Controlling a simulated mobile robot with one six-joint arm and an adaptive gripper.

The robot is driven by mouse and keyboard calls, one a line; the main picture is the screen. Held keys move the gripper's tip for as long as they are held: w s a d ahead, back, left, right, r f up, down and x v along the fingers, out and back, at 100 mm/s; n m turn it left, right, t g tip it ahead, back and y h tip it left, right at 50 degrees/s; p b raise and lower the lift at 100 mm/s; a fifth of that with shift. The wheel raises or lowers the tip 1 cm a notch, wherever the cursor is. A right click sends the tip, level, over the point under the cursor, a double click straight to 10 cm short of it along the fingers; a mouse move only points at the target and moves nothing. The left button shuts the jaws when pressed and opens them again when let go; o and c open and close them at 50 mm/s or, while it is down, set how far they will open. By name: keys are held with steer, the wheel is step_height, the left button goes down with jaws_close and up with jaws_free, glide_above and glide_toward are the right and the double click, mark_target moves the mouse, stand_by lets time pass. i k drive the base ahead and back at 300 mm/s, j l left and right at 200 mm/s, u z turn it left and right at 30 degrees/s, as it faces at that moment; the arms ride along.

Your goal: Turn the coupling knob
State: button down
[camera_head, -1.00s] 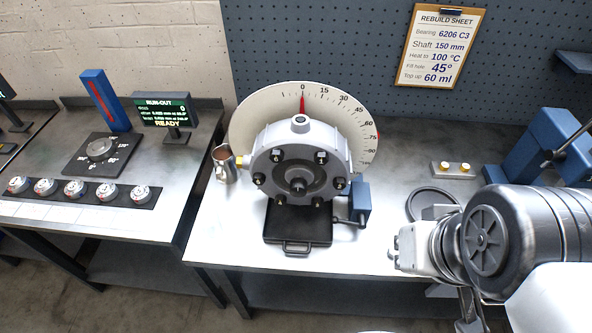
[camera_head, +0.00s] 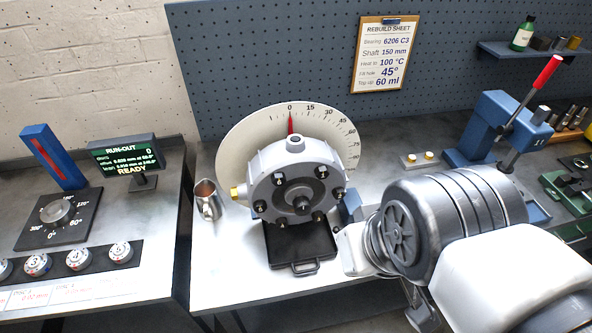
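A round grey knob (camera_head: 59,213) sits on a black plate with degree marks (camera_head: 72,236) on the left bench. I cannot tell for sure that it is the coupling knob. A grey round housing (camera_head: 262,170) with a dark centre hub (camera_head: 302,203) and several bolts stands on the middle bench, before a white degree dial (camera_head: 238,150) with its red pointer near 0. My arm reaches in from the right, in front of the bench and well away from the knob. A small part of my gripper (camera_head: 424,317) seems to show at the bottom edge; its fingers cannot be made out.
A run-out display (camera_head: 122,157) reads READY. Several numbered discs (camera_head: 79,260) line the left bench front. A metal jug (camera_head: 207,200) stands left of the housing, a black tray (camera_head: 325,240) below it. A blue press (camera_head: 495,125) with a red-handled lever stands right. A gap separates the benches.

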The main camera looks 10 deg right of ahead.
mark_target(302, 205)
steer(key=j, duration=1.6)
steer(key=i+z, duration=0.15)
steer(key=k+j, duration=0.05)
